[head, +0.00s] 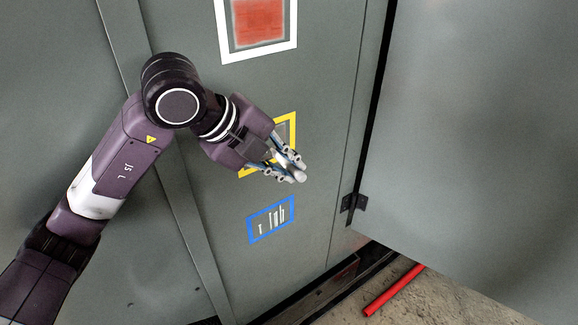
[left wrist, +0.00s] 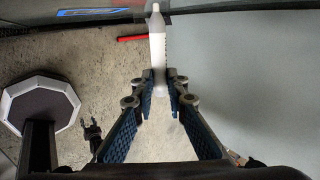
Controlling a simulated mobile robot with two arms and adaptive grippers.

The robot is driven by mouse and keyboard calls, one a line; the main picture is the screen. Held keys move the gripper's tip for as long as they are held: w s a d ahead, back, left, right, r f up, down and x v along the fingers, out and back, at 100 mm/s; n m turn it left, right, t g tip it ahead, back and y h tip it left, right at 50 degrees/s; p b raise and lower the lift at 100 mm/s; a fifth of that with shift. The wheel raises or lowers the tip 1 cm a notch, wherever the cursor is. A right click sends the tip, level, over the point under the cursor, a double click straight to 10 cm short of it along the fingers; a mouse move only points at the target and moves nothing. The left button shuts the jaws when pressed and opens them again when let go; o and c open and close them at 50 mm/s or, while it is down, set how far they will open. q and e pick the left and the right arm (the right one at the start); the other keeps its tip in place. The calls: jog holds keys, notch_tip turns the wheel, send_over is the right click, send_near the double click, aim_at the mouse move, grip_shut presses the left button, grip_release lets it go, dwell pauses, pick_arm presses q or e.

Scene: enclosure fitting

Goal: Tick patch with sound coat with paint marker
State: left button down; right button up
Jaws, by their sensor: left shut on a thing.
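My left gripper (head: 281,163) is shut on a white paint marker (head: 300,176). In the left wrist view the marker (left wrist: 157,45) stands out past the fingertips (left wrist: 160,82), its narrow tip away from the gripper. Three framed patches are on the grey cabinet face: a white-framed one (head: 259,22) with a red area at the top, a yellow-framed one (head: 293,128) partly hidden behind the gripper, and a blue-framed one (head: 271,219) with pale streaks below. The gripper is in front of the yellow patch. Whether the marker touches the panel cannot be told.
A grey door panel (head: 480,130) stands at the right, hinged (head: 352,203) beside the cabinet. A red bar (head: 394,290) lies on the concrete floor. A dark claw-like shape (left wrist: 92,130), possibly my right gripper, shows small in the left wrist view.

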pick_arm(q)
jog(key=shift+w+a, duration=0.55)
jog(key=shift+w, duration=0.1)
dwell(0.4)
dwell(0.4)
jog(key=s+d+b, duration=0.1)
jog(key=s+d, duration=0.3)
jog(key=s, duration=0.2)
jog(key=shift+s+d, duration=0.25)
jog(key=shift+d, duration=0.15)
dwell(0.9)
